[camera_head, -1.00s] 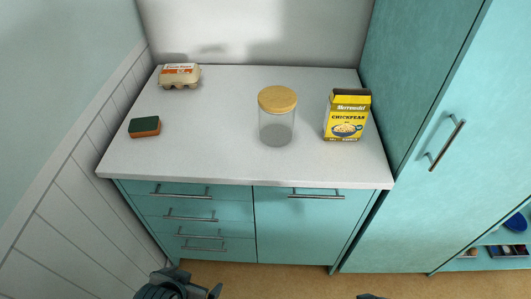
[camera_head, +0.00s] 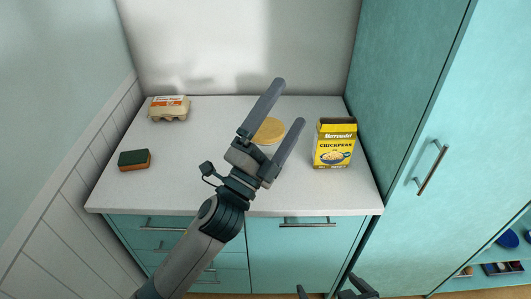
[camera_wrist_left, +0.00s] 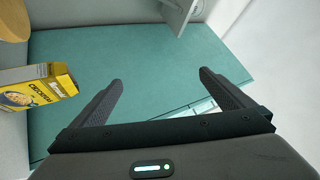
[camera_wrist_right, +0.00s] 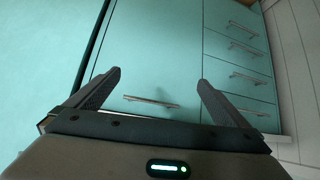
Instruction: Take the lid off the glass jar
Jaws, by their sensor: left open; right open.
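The glass jar's round wooden lid (camera_head: 270,130) shows between the fingers of my left gripper (camera_head: 289,104) in the head view. The jar's glass body is hidden behind that gripper. In the left wrist view, the lid (camera_wrist_left: 13,20) is cut off at the upper left corner, outside the space between the fingers. My left gripper is open and empty, apparently above the counter. My right gripper (camera_head: 331,288) is open and empty, low at the bottom edge of the head view, in front of the cabinet. The right wrist view shows cabinet fronts beyond its fingers.
A yellow chickpeas box (camera_head: 334,145) stands right of the jar. An egg carton (camera_head: 169,109) and a green-brown sponge (camera_head: 134,160) lie on the left of the counter (camera_head: 110,195). A tall teal cabinet (camera_head: 410,110) borders the counter on the right.

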